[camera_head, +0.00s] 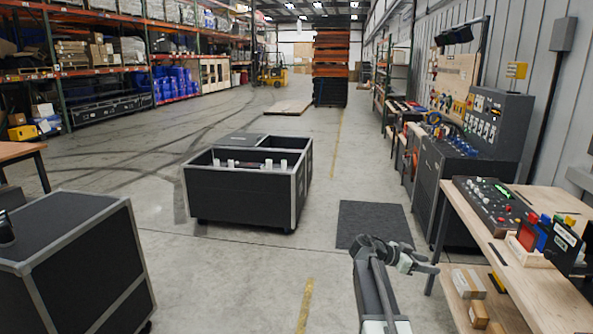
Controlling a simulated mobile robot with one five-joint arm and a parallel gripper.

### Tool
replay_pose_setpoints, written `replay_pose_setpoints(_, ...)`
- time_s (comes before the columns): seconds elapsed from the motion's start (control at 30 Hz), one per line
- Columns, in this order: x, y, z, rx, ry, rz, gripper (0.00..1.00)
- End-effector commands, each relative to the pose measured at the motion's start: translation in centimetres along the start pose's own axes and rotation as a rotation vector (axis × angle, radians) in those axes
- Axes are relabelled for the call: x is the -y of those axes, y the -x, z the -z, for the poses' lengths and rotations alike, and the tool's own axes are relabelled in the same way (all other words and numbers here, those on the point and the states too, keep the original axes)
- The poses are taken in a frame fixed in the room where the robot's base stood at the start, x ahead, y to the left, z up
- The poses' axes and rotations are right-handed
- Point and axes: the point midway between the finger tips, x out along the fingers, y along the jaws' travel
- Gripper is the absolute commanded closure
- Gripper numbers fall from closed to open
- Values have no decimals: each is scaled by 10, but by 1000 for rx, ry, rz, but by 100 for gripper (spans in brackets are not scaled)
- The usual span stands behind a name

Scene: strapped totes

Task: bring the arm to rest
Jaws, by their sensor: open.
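My arm (376,296) rises from the bottom edge of the head view, right of centre. My gripper (425,268) is at its end, small and pointing right, near the left edge of the wooden workbench (511,262). The jaws are open, and I see nothing held between them.
A black open case (240,204) with grey edges stands on the floor at centre. Another black case (93,270) is at lower left. A dark mat (372,222) lies behind my arm. A control console (484,200) sits on the bench.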

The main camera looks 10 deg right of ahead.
Motion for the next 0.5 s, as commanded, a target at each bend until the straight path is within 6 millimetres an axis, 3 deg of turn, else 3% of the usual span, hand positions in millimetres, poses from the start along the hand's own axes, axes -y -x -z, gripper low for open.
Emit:
replay_pose_setpoints(0.03, -11, 32, -30, 90, 67, 43, 50)
replay_pose_setpoints(0.17, -33, 105, -115, 355, 313, 169, 50)
replay_pose_setpoints(0.3, -75, 185, -198, 637, 645, 373, 50)
replay_pose_setpoints(0.4, -113, 236, -243, 826, 902, 587, 50)
replay_pose_setpoints(0.5, -133, 273, -266, 929, 1112, 807, 50)
